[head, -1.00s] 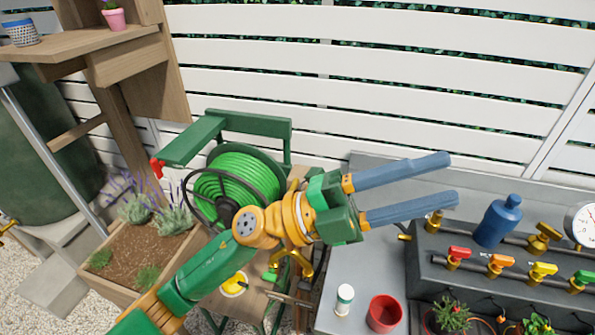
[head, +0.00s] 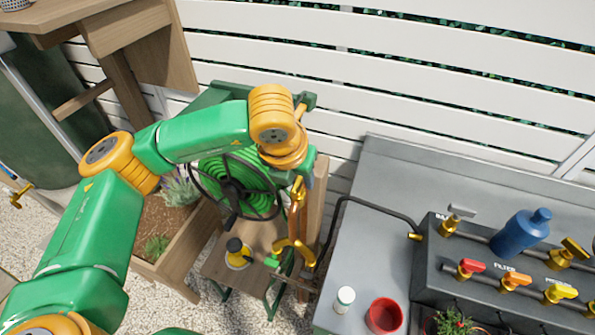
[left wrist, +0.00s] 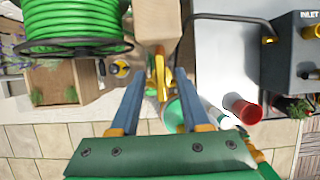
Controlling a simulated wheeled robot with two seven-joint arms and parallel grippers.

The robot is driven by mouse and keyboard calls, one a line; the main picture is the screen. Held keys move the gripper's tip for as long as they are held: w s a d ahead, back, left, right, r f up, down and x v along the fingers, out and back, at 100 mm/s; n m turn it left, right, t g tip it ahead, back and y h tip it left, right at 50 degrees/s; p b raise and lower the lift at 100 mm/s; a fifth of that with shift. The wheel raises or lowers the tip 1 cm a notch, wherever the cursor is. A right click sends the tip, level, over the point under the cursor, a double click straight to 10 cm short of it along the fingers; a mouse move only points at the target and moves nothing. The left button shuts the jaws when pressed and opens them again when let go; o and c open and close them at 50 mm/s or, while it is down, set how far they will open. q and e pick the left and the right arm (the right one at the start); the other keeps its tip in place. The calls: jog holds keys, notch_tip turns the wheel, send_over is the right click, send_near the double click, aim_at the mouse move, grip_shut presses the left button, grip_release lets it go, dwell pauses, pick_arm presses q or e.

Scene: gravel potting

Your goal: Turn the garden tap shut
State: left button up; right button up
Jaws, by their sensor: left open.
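The brass garden tap (head: 294,248) is on the wooden post (head: 316,205) beside the hose reel, with a copper-coloured pipe above it. In the left wrist view the brass tap (left wrist: 160,78) shows between the two blue fingers. My left gripper (left wrist: 158,78) is open, its fingers apart on either side of the tap in that view; I cannot tell whether they touch it. In the head view my left arm reaches over the reel and its wrist hides the fingers. The tap's handle position is not clear. I cannot make out my right gripper.
The green hose reel (head: 235,185) stands behind and left of the tap. A grey bench (head: 365,230) at right holds a red cup (head: 384,315), a white jar (head: 344,299), a blue bottle (head: 520,232) and a valve manifold (head: 430,270). A wooden planter (head: 178,258) stands left.

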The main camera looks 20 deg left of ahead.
pick_arm(q)
jog(key=shift+w+f, duration=0.1)
jog(key=shift+s, duration=0.25)
grip_shut()
